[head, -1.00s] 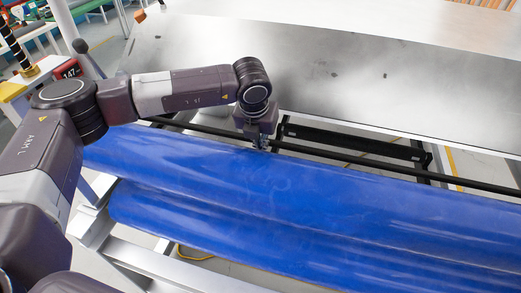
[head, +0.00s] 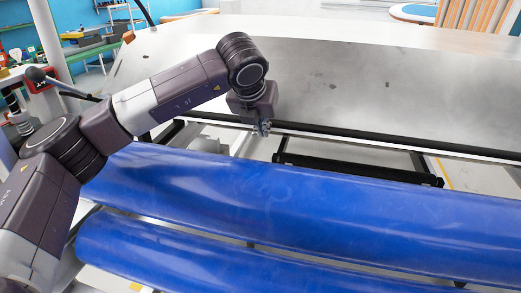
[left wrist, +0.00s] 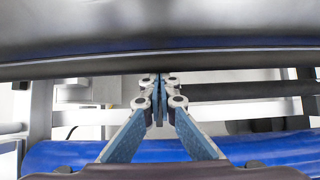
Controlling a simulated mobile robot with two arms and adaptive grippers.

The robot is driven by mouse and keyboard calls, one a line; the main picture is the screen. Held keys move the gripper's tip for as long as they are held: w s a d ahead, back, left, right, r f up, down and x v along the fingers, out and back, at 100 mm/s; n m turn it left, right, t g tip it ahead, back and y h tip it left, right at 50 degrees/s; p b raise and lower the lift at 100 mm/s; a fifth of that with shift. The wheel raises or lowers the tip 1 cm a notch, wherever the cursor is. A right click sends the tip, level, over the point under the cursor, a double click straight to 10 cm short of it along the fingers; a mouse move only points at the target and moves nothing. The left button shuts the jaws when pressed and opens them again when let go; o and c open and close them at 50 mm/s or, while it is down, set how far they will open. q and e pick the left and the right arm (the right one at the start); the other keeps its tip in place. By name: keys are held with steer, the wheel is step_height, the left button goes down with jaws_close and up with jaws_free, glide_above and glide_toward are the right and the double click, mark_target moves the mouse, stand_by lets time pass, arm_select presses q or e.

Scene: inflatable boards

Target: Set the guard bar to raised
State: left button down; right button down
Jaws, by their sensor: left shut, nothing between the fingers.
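The guard bar (head: 400,139) is a long, thin black bar running across the front edge of the metal table, above and behind the blue rolls. It also crosses the left wrist view (left wrist: 225,63) as a dark band. My left gripper (head: 262,128) points down at the bar's left part, with its fingers shut and empty. In the left wrist view the closed fingertips (left wrist: 158,84) reach up to the bar's lower edge. I cannot tell whether they touch it. The bar's left end is partly hidden by my arm. My right gripper is out of view.
Two blue rolls, an upper one (head: 330,205) and a lower one (head: 180,255), lie in front of the bar. The wide metal table (head: 330,75) is behind it. A black crossbeam (head: 360,171) sits lower, between table and rolls. A ball-ended lever (head: 36,74) stands at left.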

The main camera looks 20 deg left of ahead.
arm_select(q)
steer(key=shift+w+r, duration=0.45)
steer(key=shift+r, duration=0.2)
steer(key=shift+w+r, duration=0.45)
steer(key=shift+r, duration=0.15)
steer(key=shift+w+r, duration=0.1)
steer(key=shift+r, duration=0.15)
steer(key=shift+r, duration=0.1)
